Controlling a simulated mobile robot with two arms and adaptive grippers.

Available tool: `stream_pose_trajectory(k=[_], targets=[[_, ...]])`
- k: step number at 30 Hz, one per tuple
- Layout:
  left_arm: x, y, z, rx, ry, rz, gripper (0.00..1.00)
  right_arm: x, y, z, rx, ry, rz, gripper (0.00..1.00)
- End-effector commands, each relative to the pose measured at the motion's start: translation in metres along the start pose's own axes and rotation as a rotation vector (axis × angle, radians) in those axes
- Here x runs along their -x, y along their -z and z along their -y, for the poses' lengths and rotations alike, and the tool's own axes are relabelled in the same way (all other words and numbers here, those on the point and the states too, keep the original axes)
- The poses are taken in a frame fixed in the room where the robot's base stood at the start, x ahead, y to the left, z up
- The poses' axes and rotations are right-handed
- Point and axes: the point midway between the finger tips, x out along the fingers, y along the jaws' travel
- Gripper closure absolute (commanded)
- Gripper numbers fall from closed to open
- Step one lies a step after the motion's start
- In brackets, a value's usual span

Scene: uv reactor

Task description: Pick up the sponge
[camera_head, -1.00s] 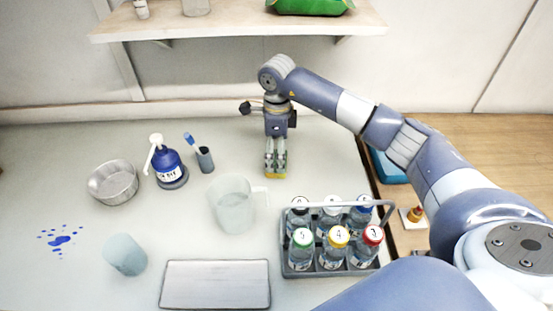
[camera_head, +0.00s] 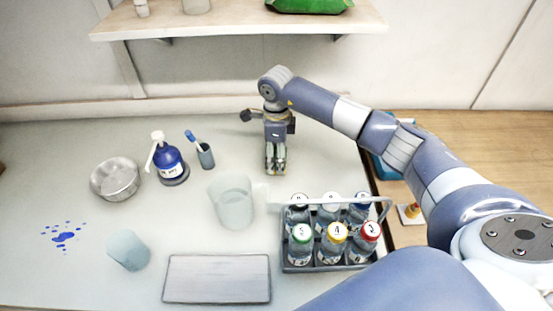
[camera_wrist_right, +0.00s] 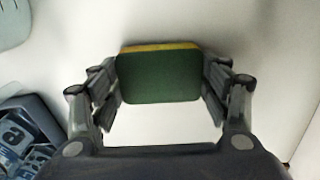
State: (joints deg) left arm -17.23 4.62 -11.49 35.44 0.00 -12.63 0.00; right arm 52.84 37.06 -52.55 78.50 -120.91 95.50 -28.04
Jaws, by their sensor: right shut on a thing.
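The sponge (camera_wrist_right: 160,75) is green with a yellow layer along its far edge. In the right wrist view it sits between the two fingers of my right gripper (camera_wrist_right: 160,82), which touch its left and right sides. In the head view my right gripper (camera_head: 276,168) points down at the back middle of the table and is shut on the sponge, which is mostly hidden by the fingers there. I cannot tell whether the sponge touches the table. My left gripper is not in view.
A rack (camera_head: 326,268) of capped bottles stands in front of my right gripper. A clear jug (camera_head: 232,205), a blue pump bottle (camera_head: 170,165), a small cup with a brush (camera_head: 206,157) and a metal bowl (camera_head: 114,180) stand to the left. A shelf (camera_head: 235,24) hangs above.

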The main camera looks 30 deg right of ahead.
Motion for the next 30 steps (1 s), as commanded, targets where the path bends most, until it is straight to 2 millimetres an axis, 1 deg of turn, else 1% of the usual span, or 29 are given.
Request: stream_pose_trajectory(k=[6,11,14,17,21,26,27,30], targets=[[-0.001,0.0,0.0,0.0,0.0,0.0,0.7,0.002,0.0,0.0,0.0,0.001,0.0,0.37],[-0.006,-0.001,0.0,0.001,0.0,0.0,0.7,0.013,0.0,0.001,0.0,0.003,0.002,0.37],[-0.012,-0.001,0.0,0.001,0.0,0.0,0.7,0.028,-0.001,0.002,0.0,0.006,0.003,0.37],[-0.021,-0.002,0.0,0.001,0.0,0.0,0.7,0.05,-0.001,0.002,0.002,0.007,0.004,0.37],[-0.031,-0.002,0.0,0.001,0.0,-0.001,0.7,0.084,-0.001,0.002,0.0,0.007,0.004,0.37],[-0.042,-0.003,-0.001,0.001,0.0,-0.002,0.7,0.122,-0.001,0.001,-0.001,0.006,0.003,0.37],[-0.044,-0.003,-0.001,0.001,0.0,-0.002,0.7,0.117,0.008,-0.004,-0.001,0.001,-0.002,0.37],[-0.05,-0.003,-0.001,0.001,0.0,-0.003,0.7,0.116,0.026,-0.015,-0.001,0.001,-0.003,0.37]])
